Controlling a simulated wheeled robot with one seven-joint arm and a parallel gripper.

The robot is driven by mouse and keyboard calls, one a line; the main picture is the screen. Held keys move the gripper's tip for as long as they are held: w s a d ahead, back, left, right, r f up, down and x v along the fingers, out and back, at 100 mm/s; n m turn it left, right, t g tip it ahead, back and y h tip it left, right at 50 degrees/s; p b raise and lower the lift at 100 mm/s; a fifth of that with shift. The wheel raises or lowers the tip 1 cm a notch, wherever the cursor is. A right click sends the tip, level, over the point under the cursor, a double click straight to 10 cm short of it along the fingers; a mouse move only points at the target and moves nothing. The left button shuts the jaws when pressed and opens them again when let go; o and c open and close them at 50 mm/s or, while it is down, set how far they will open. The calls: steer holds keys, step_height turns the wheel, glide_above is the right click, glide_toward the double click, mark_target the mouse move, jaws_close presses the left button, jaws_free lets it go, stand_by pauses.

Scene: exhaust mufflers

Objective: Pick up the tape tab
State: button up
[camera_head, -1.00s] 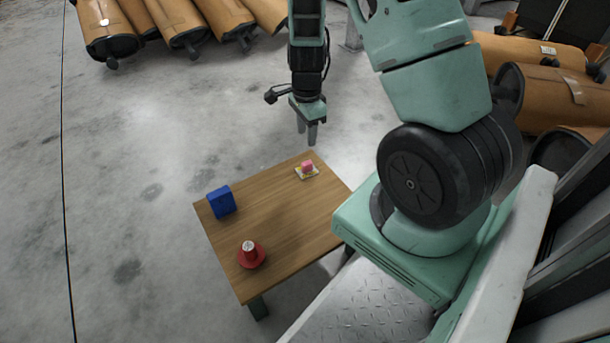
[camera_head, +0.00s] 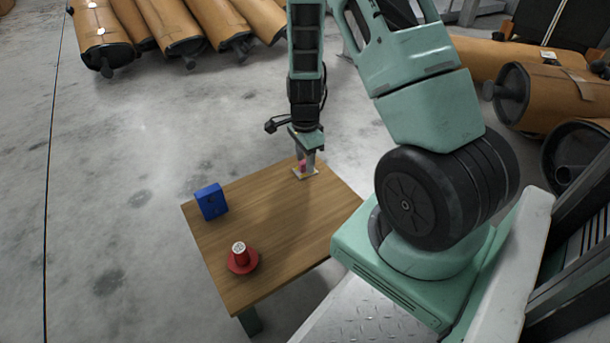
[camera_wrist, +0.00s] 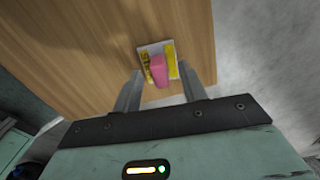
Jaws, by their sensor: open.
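The pink tape tab (camera_head: 302,165) stands on a small white and yellow base (camera_head: 313,174) near the far edge of the wooden table (camera_head: 262,222). In the wrist view the pink tab (camera_wrist: 158,70) rises from the white and yellow base (camera_wrist: 172,62). My gripper (camera_head: 306,162) is lowered over it, with the fingers pointing down. In the wrist view my gripper's two fingers (camera_wrist: 158,82) are apart, one on each side of the tab, with gaps between them and the tab. The fingers partly hide the tab in the head view.
A blue box (camera_head: 211,202) stands at the table's left side. A red holder with a white top (camera_head: 242,258) stands near the front left. The table's middle is clear. Wrapped mufflers (camera_head: 182,35) lie on the floor behind, and more (camera_head: 545,95) lie at the right.

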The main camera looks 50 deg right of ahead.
steer(key=shift+f, duration=0.75)
steer(key=shift+r, duration=0.1)
jaws_close()
